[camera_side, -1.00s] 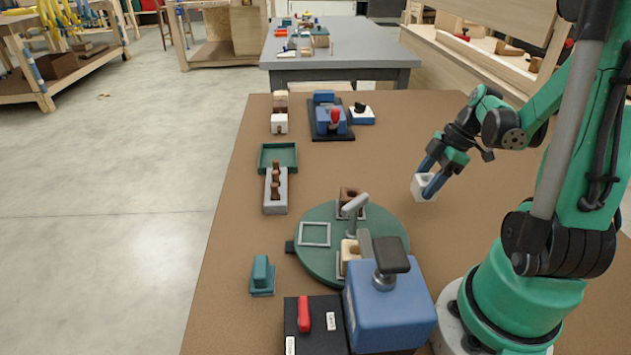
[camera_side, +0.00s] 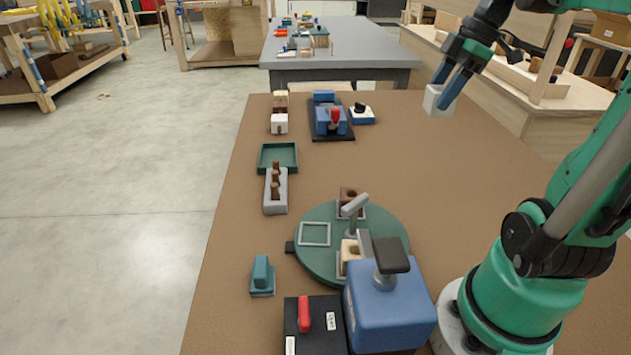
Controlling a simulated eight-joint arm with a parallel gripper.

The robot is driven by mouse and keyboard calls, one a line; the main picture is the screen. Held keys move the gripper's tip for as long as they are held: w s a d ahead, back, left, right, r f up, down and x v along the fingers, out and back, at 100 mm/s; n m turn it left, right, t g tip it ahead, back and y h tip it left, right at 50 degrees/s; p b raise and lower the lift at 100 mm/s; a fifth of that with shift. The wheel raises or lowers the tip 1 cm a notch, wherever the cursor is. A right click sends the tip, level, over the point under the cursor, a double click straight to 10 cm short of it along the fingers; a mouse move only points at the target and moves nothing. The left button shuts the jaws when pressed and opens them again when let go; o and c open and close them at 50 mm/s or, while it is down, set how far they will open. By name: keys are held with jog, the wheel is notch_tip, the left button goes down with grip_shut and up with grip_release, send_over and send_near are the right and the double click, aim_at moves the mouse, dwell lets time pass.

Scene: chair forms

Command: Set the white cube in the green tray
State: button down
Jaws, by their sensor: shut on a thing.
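The white cube (camera_side: 433,101) is held between the blue fingers of my gripper (camera_side: 444,97), raised well above the brown table at the right. My gripper is shut on it and points down and to the left. The green tray (camera_side: 263,158) is a shallow square with a raised rim, empty, at the left side of the table. The tray is well to the left of my gripper and lower.
A grey holder with brown pegs (camera_side: 275,191) stands just in front of the tray. A green round turntable (camera_side: 322,272) with fixtures and a blue machine (camera_side: 388,310) fill the near middle. A blue device with a red knob (camera_side: 331,118) stands at the back. The table between tray and arm is clear.

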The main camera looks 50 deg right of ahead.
jog(key=w+d+f+m, duration=0.2)
jog(key=w+m, duration=0.1)
jog(key=w, duration=0.7)
jog(key=m+t+h, duration=0.1)
jog(key=m+h, duration=0.2)
jog(key=m, duration=0.2)
send_over(274, 156)
jog(key=s, duration=0.2)
notch_tip(274, 156, down, 9)
notch_tip(274, 156, down, 8)
jog(key=shift+w, duration=0.15)
jog(key=shift+f, duration=0.15)
jog(key=shift+c, duration=1.3)
grip_release()
